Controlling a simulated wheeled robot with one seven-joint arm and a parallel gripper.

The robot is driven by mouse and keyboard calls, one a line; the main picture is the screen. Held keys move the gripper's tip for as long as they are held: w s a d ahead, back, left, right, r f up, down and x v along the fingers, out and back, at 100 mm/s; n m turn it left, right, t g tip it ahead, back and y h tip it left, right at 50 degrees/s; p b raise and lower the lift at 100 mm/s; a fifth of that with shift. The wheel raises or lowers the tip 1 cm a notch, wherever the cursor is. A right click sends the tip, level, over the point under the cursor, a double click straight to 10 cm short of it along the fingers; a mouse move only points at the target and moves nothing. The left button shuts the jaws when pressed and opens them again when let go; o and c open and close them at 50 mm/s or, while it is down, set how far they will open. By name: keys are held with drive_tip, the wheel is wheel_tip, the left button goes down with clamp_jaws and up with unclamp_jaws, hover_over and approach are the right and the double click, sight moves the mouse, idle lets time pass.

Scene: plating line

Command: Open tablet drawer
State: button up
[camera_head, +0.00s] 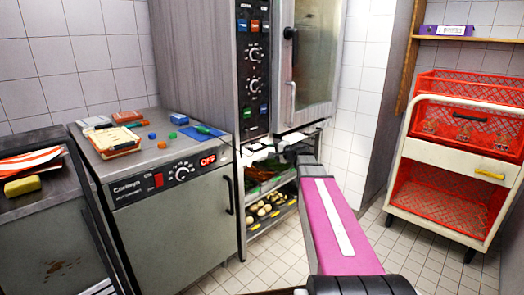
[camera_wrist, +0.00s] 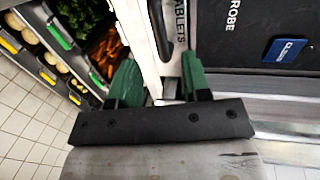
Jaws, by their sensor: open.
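The tablet drawer front (camera_wrist: 181,28), a narrow pale strip lettered "TABLETS", is at the top middle of the wrist view. A dark bar handle (camera_wrist: 160,30) runs along it. My gripper (camera_wrist: 160,88) is open and empty, its two green fingers on either side of the handle's line in the picture. I cannot tell whether they touch it. In the head view my gripper (camera_head: 262,153) is below the oven's front, at the small bay above the food rack, and is partly blended with pale parts there. How far the drawer stands out is unclear.
The tall oven (camera_head: 255,80) has its glass door (camera_head: 312,60) above. Trays of vegetables (camera_wrist: 105,50) fill the rack below. A counter unit (camera_head: 170,200) with small items is left. A trolley (camera_head: 455,160) with red baskets stands right. Tiled floor between is clear.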

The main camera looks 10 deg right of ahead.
sight(262, 149)
drive_tip(key=x, duration=0.8)
drive_tip(key=shift+w+a, duration=0.1)
drive_tip(key=shift+w, duration=0.05)
drive_tip(key=shift+c, duration=0.3)
